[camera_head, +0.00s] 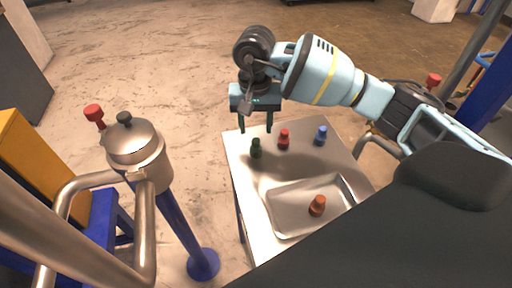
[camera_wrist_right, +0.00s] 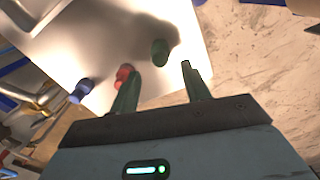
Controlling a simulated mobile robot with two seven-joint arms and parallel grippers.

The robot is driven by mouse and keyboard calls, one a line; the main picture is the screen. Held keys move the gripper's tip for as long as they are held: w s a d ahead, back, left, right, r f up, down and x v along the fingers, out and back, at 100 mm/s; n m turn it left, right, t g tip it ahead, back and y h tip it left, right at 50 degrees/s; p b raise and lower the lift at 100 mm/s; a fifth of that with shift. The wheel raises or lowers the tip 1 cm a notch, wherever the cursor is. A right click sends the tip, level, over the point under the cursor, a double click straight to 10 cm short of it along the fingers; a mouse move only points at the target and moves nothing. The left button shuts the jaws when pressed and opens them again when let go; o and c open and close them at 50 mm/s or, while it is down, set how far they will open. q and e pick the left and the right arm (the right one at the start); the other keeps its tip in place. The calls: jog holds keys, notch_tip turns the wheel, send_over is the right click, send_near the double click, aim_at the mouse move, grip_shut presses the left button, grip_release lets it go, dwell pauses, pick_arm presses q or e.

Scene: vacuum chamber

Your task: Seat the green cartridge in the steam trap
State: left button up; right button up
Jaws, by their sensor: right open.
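The green cartridge (camera_head: 256,148) stands upright on the steel table at its far left. It also shows in the right wrist view (camera_wrist_right: 160,52), beyond and between the fingertips. My right gripper (camera_head: 256,128) is open above the green cartridge, fingers pointing down and apart from it. The same gripper shows at the bottom of the right wrist view (camera_wrist_right: 160,72). The steam trap (camera_head: 138,150) is probably the steel body on a blue post at left, with a dark green knob (camera_head: 124,118) on top. My left gripper is not in view.
A red cartridge (camera_head: 284,139) and a blue cartridge (camera_head: 321,135) stand to the right of the green one. A red knob (camera_head: 94,113) and pipes (camera_head: 145,235) surround the steel body.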

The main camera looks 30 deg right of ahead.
aim_at(256, 140)
jog(key=shift+f, duration=0.6)
notch_tip(256, 140, down, 3)
jog(key=shift+f+p, duration=0.2)
jog(key=shift+p, duration=0.15)
jog(key=shift+f, duration=0.5)
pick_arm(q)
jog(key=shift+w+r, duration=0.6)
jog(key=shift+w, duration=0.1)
pick_arm(e)
grip_shut()
